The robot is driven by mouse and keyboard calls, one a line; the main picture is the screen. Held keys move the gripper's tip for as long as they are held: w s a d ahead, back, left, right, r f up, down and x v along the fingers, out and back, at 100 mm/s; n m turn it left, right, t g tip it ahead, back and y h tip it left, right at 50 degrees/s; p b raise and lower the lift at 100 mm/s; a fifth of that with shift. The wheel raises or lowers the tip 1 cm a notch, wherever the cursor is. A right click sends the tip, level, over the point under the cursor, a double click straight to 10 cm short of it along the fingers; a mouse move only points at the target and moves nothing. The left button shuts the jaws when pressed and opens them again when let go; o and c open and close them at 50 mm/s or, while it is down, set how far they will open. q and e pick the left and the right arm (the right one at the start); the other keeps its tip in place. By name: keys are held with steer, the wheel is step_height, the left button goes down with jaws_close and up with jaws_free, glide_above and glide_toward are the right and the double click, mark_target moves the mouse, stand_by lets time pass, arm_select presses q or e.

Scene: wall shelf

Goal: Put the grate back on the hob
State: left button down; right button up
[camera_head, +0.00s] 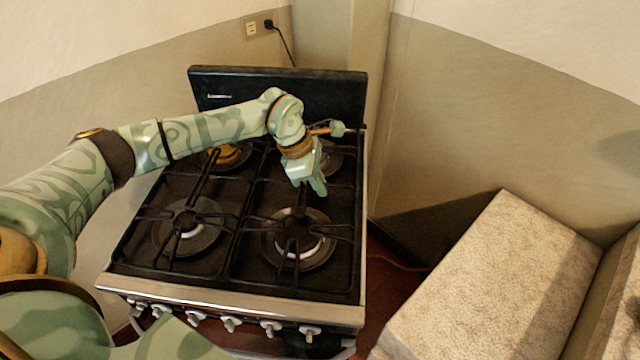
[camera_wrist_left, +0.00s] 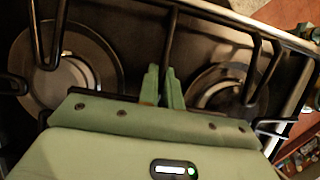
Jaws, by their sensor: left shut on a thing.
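The gas hob (camera_head: 230,298) is a dark cooktop with a metal front edge, and burners show at the front and back. A black grate (camera_head: 299,214) spans the right-hand burners; its bars also show in the left wrist view (camera_wrist_left: 172,38). My left gripper (camera_head: 318,184) reaches over the right half of the hob, pointing down. In the left wrist view my left gripper (camera_wrist_left: 164,84) is shut on a bar of this grate. The grate looks roughly level over the hob; I cannot tell whether it rests fully on it. My right gripper is not in view.
A second black grate (camera_head: 150,213) covers the left burners. A dark upright backguard (camera_head: 345,100) stands behind the hob, and knobs (camera_head: 231,323) line its front. A pale speckled counter (camera_head: 480,285) stands to the right, past a floor gap.

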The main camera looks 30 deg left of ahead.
arm_select(q)
steer(key=c, duration=1.6)
jaws_free()
steer(key=shift+f, duration=0.1)
steer(key=p+v, duration=0.2)
steer(key=v, duration=1)
steer(key=shift+s, duration=0.1)
